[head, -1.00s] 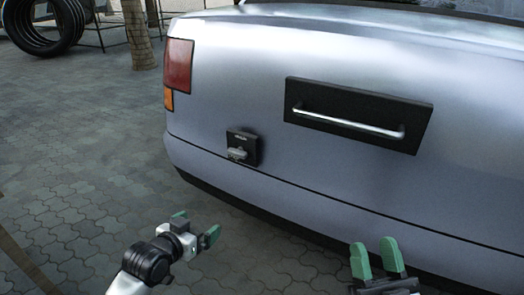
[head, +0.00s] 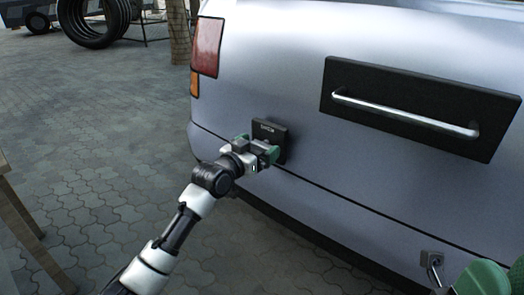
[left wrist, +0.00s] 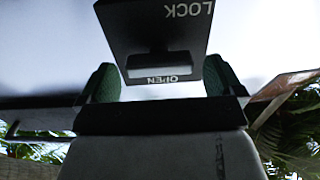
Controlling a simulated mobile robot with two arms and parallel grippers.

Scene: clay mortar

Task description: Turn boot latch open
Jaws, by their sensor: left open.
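The boot latch is a small black plate (head: 270,127) on the car's rear panel, below the tail light. In the left wrist view the plate (left wrist: 190,30) shows upside down, with LOCK at the top and OPEN at the bottom. Its dark knob (left wrist: 158,47) lies between these words. My left gripper (head: 257,149) is in front of the plate and hides most of the knob in the head view. In the left wrist view its green fingers (left wrist: 162,84) are apart, one on each side of the knob; contact cannot be told. My right gripper (head: 500,279) is partly cut off, its green fingers apart.
A black panel with a silver bar handle (head: 405,112) is on the car to the right. A small metal hook (head: 432,263) is near the bumper, beside my right gripper. Tyres (head: 95,20) stand at the back. The paving (head: 95,130) at left is clear.

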